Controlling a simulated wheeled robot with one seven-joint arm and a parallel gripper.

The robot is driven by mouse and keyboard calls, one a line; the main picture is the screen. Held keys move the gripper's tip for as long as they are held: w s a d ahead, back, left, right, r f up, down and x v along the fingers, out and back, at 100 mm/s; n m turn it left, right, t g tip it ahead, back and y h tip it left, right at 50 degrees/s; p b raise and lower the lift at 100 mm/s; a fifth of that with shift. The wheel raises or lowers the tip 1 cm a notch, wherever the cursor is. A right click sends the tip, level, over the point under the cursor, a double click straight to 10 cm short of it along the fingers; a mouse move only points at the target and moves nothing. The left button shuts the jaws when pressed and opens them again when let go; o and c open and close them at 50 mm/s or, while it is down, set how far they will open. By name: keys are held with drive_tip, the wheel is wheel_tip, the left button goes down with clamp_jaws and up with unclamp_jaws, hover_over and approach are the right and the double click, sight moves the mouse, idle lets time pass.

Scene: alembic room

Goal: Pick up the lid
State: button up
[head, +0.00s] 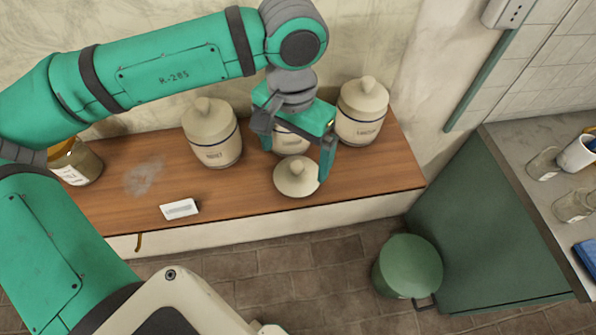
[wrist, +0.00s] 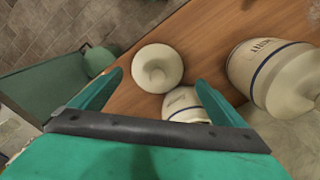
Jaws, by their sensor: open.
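A round cream lid (head: 296,177) with a knob lies on the wooden counter, in front of a cream jar (head: 291,140) that is partly hidden behind my gripper. My gripper (head: 298,160) is open and empty, above the counter at the lid and jar. In the wrist view the lid (wrist: 157,69) shows beyond and between the fingertips of my gripper (wrist: 160,78), with the knob near its middle. The jar (wrist: 185,104) shows just below the lid there, partly covered by my gripper. I see no contact between the fingers and the lid.
Lidded cream jars stand left (head: 212,135) and right (head: 362,112) of the middle jar. A white label card (head: 179,209) and a brown-topped glass jar (head: 75,162) are farther left on the wooden counter (head: 240,195). A green bin (head: 408,265) stands on the floor.

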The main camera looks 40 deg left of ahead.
sight(297, 165)
drive_tip(key=shift+w+d+f, duration=0.1)
drive_tip(key=shift+f, duration=1.25)
drive_tip(key=shift+w+d+f, duration=0.1)
drive_tip(key=shift+f, duration=1.2)
drive_tip(key=shift+c, duration=0.7)
drive_tip(key=c, duration=0.9)
